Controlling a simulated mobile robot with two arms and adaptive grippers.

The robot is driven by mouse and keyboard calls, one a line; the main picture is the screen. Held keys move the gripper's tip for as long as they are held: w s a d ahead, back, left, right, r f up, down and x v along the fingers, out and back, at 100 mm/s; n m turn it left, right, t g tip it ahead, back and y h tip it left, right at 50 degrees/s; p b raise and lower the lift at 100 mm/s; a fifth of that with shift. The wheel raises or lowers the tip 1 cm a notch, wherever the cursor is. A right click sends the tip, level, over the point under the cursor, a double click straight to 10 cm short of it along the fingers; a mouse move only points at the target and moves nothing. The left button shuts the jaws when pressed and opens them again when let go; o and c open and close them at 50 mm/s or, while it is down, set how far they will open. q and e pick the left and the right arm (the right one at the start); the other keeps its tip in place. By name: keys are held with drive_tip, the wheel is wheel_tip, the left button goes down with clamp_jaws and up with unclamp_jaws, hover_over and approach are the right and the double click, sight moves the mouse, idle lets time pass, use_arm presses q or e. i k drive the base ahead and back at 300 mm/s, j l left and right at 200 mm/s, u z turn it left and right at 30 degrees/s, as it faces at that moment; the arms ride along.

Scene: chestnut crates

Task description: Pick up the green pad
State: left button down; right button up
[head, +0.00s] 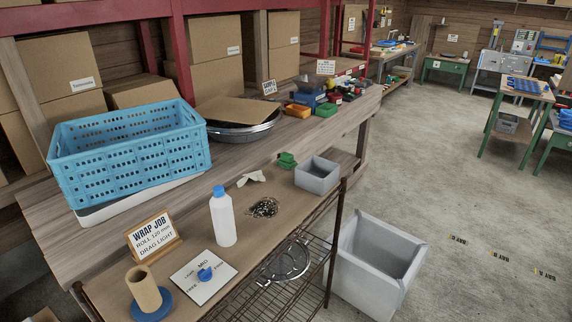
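A small green object (287,160), which looks like the green pad, lies on the brown front shelf (191,247), just left of a grey open bin. It seems to have a raised upper part, but it is too small to tell its exact shape. Neither of my grippers shows in the head view.
Near it are the grey bin (318,174), a white crumpled piece (251,177), a dark pile of small parts (264,208) and a white bottle with blue cap (222,218). A blue crate (130,150) stands behind at left. A large grey bin (372,265) is on the floor.

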sight(287, 162)
drive_tip(key=i+l+u, duration=0.15)
drive_tip(key=u, duration=0.3)
drive_tip(key=i+l+u, duration=0.1)
drive_tip(key=u, duration=0.35)
drive_tip(key=l+u, duration=0.45)
drive_tip(key=i+j, duration=0.05)
drive_tip(key=j, duration=0.05)
